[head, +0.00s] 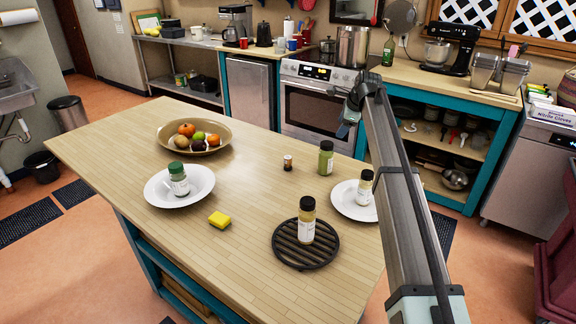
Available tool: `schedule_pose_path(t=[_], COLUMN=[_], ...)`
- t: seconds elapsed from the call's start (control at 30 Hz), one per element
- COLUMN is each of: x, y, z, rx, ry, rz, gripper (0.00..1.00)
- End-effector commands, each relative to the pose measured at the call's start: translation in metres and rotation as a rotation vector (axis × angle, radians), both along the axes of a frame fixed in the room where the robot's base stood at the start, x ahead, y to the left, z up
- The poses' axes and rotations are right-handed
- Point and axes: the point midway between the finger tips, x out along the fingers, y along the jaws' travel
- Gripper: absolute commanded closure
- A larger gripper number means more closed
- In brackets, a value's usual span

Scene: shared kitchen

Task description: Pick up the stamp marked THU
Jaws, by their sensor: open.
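A small upright cylinder (288,162), dark with a pale band, stands on the wooden island top; it may be a stamp, but I cannot read any marking on it. No THU lettering is legible anywhere in the head view. My gripper (343,131) is at the far end of my arm, above and to the right of the small cylinder in the picture, apart from it. It is small and seen at an angle, with open jaws and nothing visible in them.

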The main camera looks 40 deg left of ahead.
Motion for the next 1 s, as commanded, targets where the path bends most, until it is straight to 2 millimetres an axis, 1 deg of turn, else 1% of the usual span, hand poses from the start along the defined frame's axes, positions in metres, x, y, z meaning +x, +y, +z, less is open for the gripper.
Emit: schedule_pose_path(t=[0.03, 0.1, 0.2, 0.3, 0.33, 0.4, 0.47, 0.57, 0.67, 1.0], x=[-0.020, -0.049, -0.081, -0.104, -0.109, -0.117, -0.121, -0.123, -0.123, -0.127], y=[0.029, 0.055, 0.078, 0.092, 0.094, 0.098, 0.101, 0.103, 0.107, 0.128], z=[0.008, 0.011, 0.007, 0.001, 0.000, -0.002, -0.004, -0.010, -0.019, -0.070], rx=[0.026, 0.041, 0.031, 0.008, 0.003, -0.008, -0.013, -0.015, -0.016, -0.015], ry=[0.073, 0.173, 0.286, 0.364, 0.379, 0.406, 0.418, 0.424, 0.423, 0.422], rz=[-0.011, -0.040, -0.084, -0.122, -0.130, -0.146, -0.152, -0.157, -0.156, -0.156], gripper=[0.37, 0.37, 0.37, 0.37, 0.37, 0.37, 0.37, 0.37, 0.37, 0.37])
